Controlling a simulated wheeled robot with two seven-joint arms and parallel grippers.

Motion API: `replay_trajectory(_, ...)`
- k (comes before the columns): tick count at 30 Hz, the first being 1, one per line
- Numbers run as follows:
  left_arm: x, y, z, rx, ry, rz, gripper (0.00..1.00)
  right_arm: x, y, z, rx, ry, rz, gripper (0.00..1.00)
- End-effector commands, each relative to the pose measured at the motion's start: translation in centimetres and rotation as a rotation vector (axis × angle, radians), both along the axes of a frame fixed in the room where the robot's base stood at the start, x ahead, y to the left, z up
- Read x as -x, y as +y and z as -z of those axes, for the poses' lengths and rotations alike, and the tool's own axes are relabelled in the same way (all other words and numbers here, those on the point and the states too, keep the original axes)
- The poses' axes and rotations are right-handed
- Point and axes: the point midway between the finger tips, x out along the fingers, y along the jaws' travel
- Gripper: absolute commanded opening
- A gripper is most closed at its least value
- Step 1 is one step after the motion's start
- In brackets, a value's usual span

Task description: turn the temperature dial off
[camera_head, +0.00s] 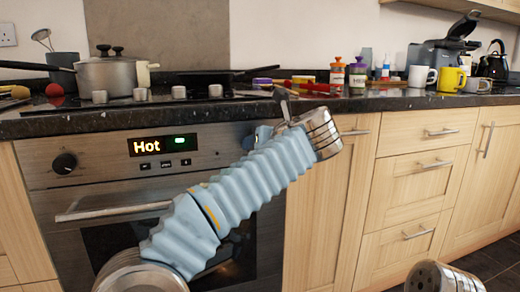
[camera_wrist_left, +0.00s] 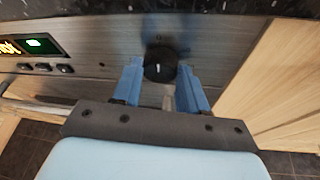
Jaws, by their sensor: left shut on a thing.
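The temperature dial (camera_wrist_left: 160,62) is a round black knob on the oven's steel front panel, at the right of the lit display. In the left wrist view it sits between the two blue fingers of my left gripper (camera_wrist_left: 160,70), which is shut on it. A small pale mark shows on its face. My right gripper is not in view.
Another black knob (camera_head: 65,163) is at the panel's left end. The oven handle (camera_head: 115,211) sticks out below. The dark worktop (camera_head: 420,101) overhangs the panel. A pot (camera_head: 105,76) stands on the hob, with jars and mugs farther right. Wooden cupboards (camera_head: 330,190) adjoin the oven.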

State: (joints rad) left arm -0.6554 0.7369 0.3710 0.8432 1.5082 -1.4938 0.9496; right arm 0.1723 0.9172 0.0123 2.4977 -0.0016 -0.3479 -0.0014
Motion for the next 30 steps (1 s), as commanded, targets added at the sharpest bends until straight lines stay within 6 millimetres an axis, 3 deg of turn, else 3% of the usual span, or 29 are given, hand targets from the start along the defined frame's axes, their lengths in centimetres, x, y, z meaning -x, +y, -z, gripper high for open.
replay_trajectory(20, -0.01, 0.07, -0.01, 0.067, -0.022, 0.0, 0.12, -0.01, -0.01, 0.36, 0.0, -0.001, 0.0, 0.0)
replay_trajectory(21, -0.01, 0.07, -0.01, 0.067, -0.022, 0.0, 0.44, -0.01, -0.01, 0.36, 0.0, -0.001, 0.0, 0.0)
replay_trajectory(26, -0.01, 0.07, -0.02, 0.065, -0.022, -0.001, 0.68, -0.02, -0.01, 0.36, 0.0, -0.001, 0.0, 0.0)
replay_trajectory(30, 0.0, 0.07, -0.03, 0.065, -0.022, -0.001, 0.68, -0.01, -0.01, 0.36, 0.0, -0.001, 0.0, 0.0)
